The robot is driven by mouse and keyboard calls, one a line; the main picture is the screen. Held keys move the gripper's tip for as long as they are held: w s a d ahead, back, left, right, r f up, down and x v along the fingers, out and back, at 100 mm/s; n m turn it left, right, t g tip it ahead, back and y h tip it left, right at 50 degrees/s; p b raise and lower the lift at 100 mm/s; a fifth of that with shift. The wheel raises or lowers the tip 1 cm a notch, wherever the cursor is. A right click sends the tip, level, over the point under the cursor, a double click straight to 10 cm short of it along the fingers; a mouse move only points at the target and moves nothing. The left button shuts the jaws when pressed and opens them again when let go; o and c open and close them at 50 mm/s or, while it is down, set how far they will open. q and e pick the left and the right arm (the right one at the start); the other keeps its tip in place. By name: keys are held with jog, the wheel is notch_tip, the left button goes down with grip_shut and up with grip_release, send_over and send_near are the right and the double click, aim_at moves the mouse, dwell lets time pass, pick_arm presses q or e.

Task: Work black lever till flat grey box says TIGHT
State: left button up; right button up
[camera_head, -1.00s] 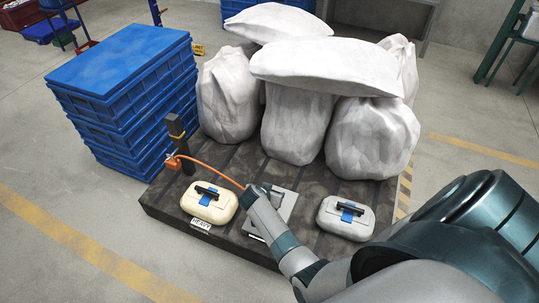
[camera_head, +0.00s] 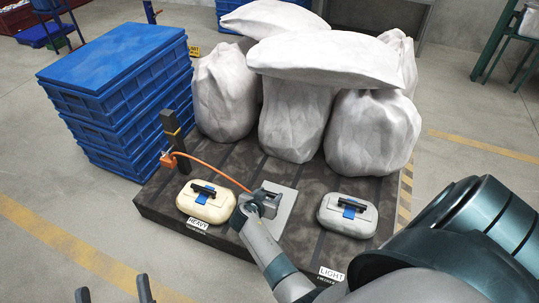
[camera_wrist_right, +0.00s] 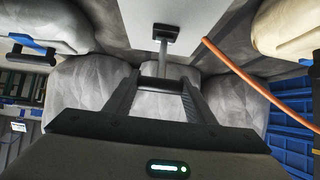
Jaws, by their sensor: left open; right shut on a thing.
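The flat grey box (camera_head: 286,202) lies on the dark pallet between the two cases, partly hidden by my right gripper (camera_head: 262,202). In the right wrist view its pale face (camera_wrist_right: 186,14) fills the top middle. A metal rod runs from a black mount on that face to the black lever's grip (camera_wrist_right: 160,84). My right gripper (camera_wrist_right: 160,92) is shut on the black lever, with a finger on each side. I cannot see any readout on the box. My left gripper (camera_head: 115,288) is open and empty at the bottom left, over the floor.
An orange cable (camera_head: 212,168) runs from a dark post (camera_head: 174,140) to the box. A cream case (camera_head: 205,207) labelled HEAVY stands left, a grey case (camera_head: 346,222) by a LIGHT label right. White sacks (camera_head: 300,120) stand behind; blue crates (camera_head: 125,110) stand left.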

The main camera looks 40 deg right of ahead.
pick_arm(q)
jog(key=shift+s+a+r+t+h+b, duration=0.1)
jog(key=shift+a+r+t+b, duration=0.15)
jog(key=shift+r+t, duration=0.3)
jog(key=shift+w+a+r+t+h+b, duration=0.15)
jog(key=shift+a+r+t, duration=0.2)
jog(key=shift+r, duration=0.35)
jog(key=shift+s+a+r+t+h+b, duration=0.1)
jog(key=shift+s+a+r+t+b, duration=0.2)
jog(key=shift+r, duration=0.35)
pick_arm(e)
jog(key=shift+s+a+f, duration=0.1)
jog(key=shift+a+f, duration=0.05)
jog(key=shift+a, duration=0.05)
pick_arm(q)
jog(key=shift+w, duration=0.15)
pick_arm(e)
jog(key=o, duration=1.5)
